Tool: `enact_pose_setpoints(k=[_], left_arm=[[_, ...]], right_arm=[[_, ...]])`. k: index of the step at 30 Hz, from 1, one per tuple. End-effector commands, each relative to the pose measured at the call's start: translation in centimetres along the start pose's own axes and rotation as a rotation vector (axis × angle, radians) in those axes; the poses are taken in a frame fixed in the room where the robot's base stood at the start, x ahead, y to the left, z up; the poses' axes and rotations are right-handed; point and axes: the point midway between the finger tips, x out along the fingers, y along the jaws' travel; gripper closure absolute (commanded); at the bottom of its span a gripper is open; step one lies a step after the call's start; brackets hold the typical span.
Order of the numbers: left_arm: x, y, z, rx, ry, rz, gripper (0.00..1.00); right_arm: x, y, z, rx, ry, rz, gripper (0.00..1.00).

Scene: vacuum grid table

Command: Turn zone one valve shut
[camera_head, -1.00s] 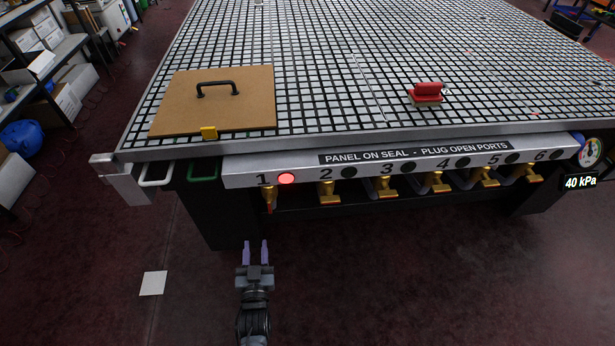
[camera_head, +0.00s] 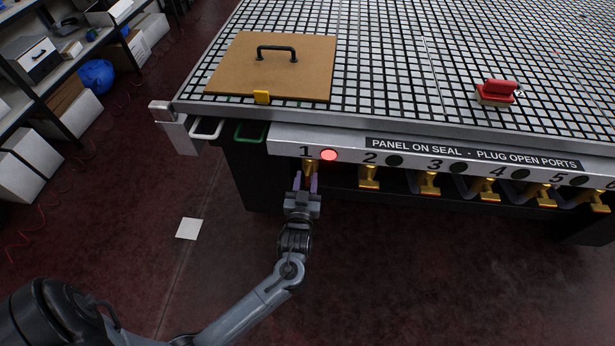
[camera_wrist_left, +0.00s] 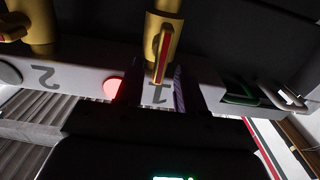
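The zone one valve (camera_head: 308,167) is a brass valve under the front rail, below the label 1 and a lit red lamp (camera_head: 329,155). In the left wrist view the valve (camera_wrist_left: 163,30) shows its yellow lever (camera_wrist_left: 161,62) with a red stripe, lying roughly along the pipe. My left gripper (camera_head: 306,182) is just below and in front of this valve, with its fingers pointing at it. Its two purple-grey fingers are apart, one on each side of the lever in the wrist view. I cannot tell whether they touch it. My right gripper is out of view.
More brass valves (camera_head: 369,177) hang in a row to the right under the rail (camera_head: 290,139). A white handle (camera_head: 207,128) and a green handle (camera_head: 250,132) are at the left. A brown panel (camera_head: 230,72) and a red-handled block (camera_head: 497,92) lie on the grid table.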

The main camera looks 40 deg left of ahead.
Motion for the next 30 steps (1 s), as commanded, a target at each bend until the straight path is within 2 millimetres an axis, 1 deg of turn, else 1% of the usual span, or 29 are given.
enact_pose_setpoints(k=[1, 6, 10, 17, 18, 20, 25, 30], left_arm=[[0.7, 0.1, 0.1, 0.000, 0.003, 0.001, 0.62], [1.9, 0.1, 0.1, 0.000, 0.000, 0.001, 0.62], [2.3, 0.0, 0.0, 0.000, 0.000, 0.000, 0.62], [2.3, 0.0, 0.0, 0.000, 0.000, 0.000, 0.62], [2.3, 0.0, 0.0, 0.000, 0.000, 0.000, 0.65], [2.3, 0.0, 0.0, 0.000, 0.000, 0.000, 0.74], [2.3, 0.0, 0.0, 0.000, 0.000, 0.000, 1.00], [2.3, 0.0, 0.0, 0.001, 0.000, 0.000, 1.00]], right_arm=[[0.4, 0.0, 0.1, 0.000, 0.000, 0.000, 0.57], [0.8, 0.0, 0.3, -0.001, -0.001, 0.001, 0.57], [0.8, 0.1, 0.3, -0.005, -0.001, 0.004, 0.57], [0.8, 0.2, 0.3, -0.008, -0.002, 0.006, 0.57], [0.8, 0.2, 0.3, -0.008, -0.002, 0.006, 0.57], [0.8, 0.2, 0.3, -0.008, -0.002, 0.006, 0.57], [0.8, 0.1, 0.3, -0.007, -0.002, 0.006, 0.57], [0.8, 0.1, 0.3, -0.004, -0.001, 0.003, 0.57]])
